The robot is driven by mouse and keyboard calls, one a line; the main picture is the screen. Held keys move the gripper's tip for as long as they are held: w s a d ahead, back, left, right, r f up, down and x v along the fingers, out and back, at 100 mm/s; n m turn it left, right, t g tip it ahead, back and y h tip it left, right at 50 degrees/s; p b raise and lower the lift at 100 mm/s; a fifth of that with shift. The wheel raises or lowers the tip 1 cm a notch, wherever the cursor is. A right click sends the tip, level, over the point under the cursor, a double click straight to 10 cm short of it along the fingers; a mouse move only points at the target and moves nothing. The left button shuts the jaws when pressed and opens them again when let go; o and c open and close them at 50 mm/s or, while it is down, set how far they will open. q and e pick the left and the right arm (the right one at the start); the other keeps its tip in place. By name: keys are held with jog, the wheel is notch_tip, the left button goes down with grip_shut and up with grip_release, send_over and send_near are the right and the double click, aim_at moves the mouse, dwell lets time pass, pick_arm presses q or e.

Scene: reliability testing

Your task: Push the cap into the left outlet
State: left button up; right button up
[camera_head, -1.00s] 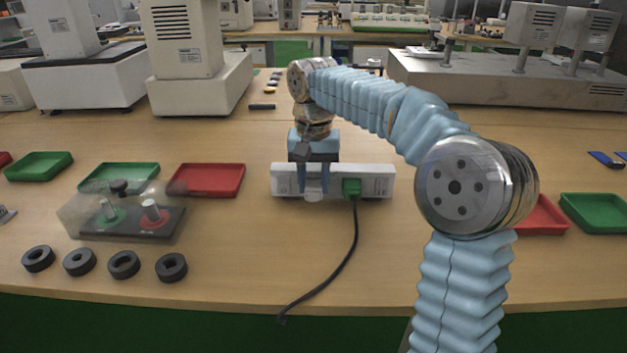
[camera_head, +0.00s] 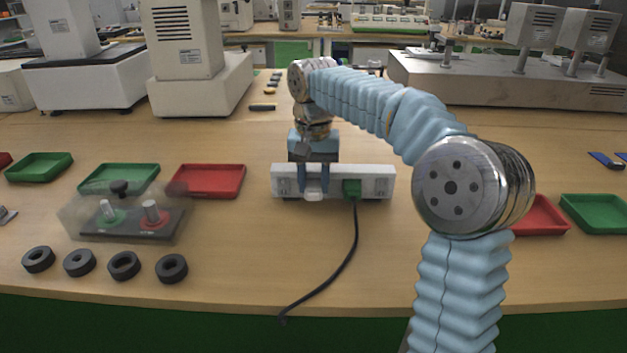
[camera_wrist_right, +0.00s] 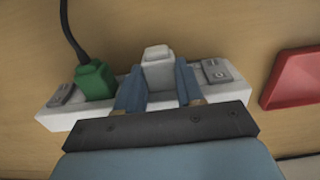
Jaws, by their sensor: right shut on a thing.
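A white power strip (camera_head: 377,184) lies on the table, and its end shows in the wrist view (camera_wrist_right: 60,120). A green plug (camera_head: 352,188) with a black cable sits in its right part; it also shows in the wrist view (camera_wrist_right: 95,80). My right gripper (camera_head: 313,190) points down at the strip, left of the green plug. Its two blue fingers (camera_wrist_right: 160,88) are shut on a small white cap (camera_wrist_right: 157,62), which also shows in the head view (camera_head: 313,197). The cap is at the strip; its seating depth is hidden. My left gripper is not in view.
Red tray (camera_head: 208,180) and green trays stand left of the strip. A clear-covered box (camera_head: 125,215) and several black rings (camera_head: 124,265) lie at the front left. Another green tray (camera_head: 596,212) is at right. The table front around the cable (camera_head: 345,262) is mostly free.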

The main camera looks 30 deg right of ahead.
jog(key=shift+w+d+r, duration=0.25)
jog(key=shift+w+d, duration=0.15)
jog(key=shift+d, duration=0.05)
dwell(0.8)
jog(key=shift+s+a+f+b, duration=0.25)
jog(key=shift+s+a+b, duration=0.1)
jog(key=shift+s+b, duration=0.1)
jog(key=shift+s+a+b, duration=0.3)
jog(key=shift+s+a, duration=0.2)
jog(key=shift+s, duration=0.2)
jog(key=shift+s+a+b, duration=0.3)
jog(key=shift+s+a, duration=0.15)
jog(key=shift+s, duration=0.25)
